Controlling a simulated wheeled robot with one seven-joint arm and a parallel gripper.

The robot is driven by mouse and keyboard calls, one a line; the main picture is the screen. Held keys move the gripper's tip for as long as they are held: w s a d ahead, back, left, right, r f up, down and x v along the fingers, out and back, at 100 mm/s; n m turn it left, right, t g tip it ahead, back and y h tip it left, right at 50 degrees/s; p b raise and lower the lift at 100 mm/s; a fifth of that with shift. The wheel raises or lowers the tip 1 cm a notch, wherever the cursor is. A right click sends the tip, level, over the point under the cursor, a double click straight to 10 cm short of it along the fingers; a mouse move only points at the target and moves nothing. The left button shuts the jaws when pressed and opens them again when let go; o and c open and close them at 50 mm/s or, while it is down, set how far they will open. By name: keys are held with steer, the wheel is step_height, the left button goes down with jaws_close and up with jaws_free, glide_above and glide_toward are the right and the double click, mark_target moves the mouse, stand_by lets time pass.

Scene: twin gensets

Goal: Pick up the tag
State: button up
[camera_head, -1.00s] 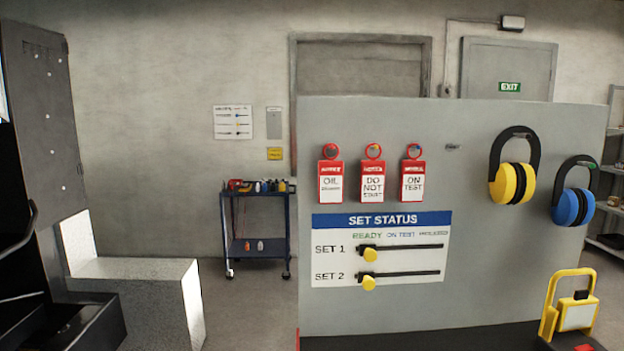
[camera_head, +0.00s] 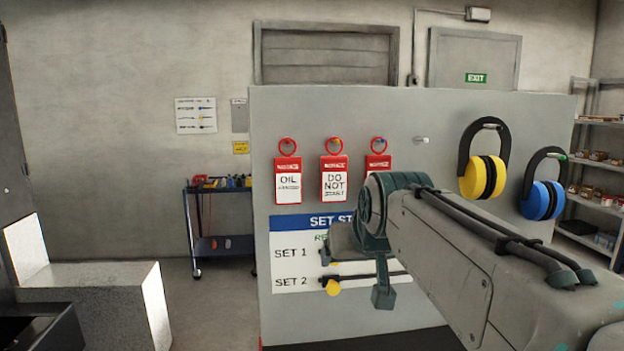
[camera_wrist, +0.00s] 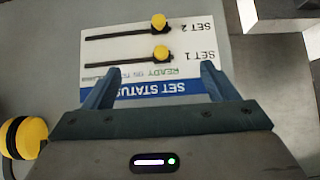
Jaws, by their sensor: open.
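Three red-framed tags hang from pegs on the grey board's upper part in the head view. They are the OIL tag (camera_head: 288,180), the DO NOT START tag (camera_head: 334,178) and a third tag (camera_head: 377,161), whose lower part is hidden behind my arm. My gripper (camera_wrist: 158,70) is open and empty in the wrist view, its fingers spread in front of the SET STATUS panel (camera_wrist: 120,70). That view is upside down and shows no tag. In the head view my gripper is below the tags, covering part of the panel.
Yellow earmuffs (camera_head: 482,176) and blue earmuffs (camera_head: 542,200) hang right of the tags, past a bare peg (camera_head: 421,140). The panel has two sliders with yellow knobs (camera_head: 333,287). A blue trolley (camera_head: 218,225) stands behind, left of the board (camera_head: 410,110).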

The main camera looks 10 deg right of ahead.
steer(key=w+r+t, duration=0.2)
steer(key=w+r, duration=0.1)
steer(key=r, duration=0.5)
steer(key=w+r+t, duration=0.2)
steer(key=w+r, duration=0.1)
steer(key=r, duration=0.6)
steer(key=p, duration=0.1)
glide_toward(335, 168)
steer(key=x, duration=0.3)
steer(key=shift+w, duration=0.35)
steer(key=shift+p+x, duration=0.85)
steer(key=shift+x, duration=1.95)
steer(key=shift+f, duration=0.1)
steer(key=c, duration=1.1)
